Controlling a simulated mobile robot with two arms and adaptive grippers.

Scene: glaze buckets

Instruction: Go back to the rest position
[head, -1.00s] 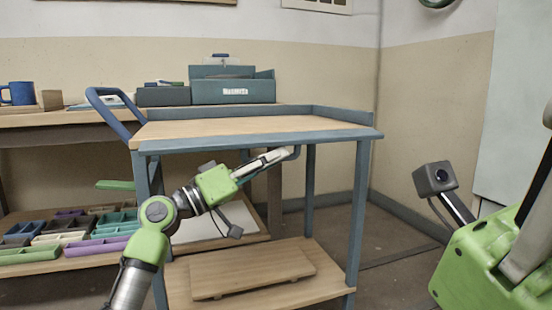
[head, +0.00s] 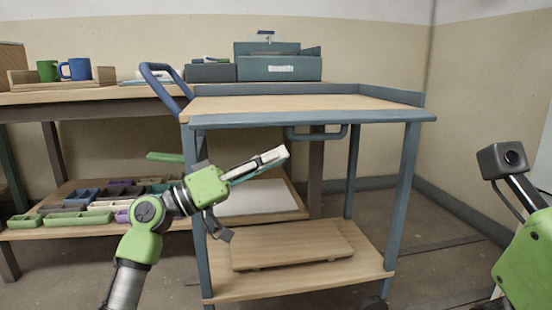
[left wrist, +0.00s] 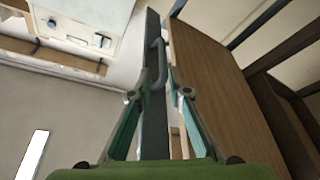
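My left gripper (head: 276,158) is in front of the blue-grey cart (head: 310,118), below its top shelf in the picture. It points up and to the right. In the left wrist view my left gripper (left wrist: 160,95) has its two fingers apart with nothing between them. Part of my right arm, green with a dark camera-like box, shows at the right edge of the head view. My right gripper is out of the picture.
The cart's wooden top is bare; a low wooden board (head: 290,245) lies on its lower shelf. Behind at left, a workbench (head: 100,97) holds a green mug (head: 47,71), a blue mug (head: 76,69) and a blue-grey toolbox (head: 278,68). Coloured trays (head: 75,218) sit below. Floor at right is clear.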

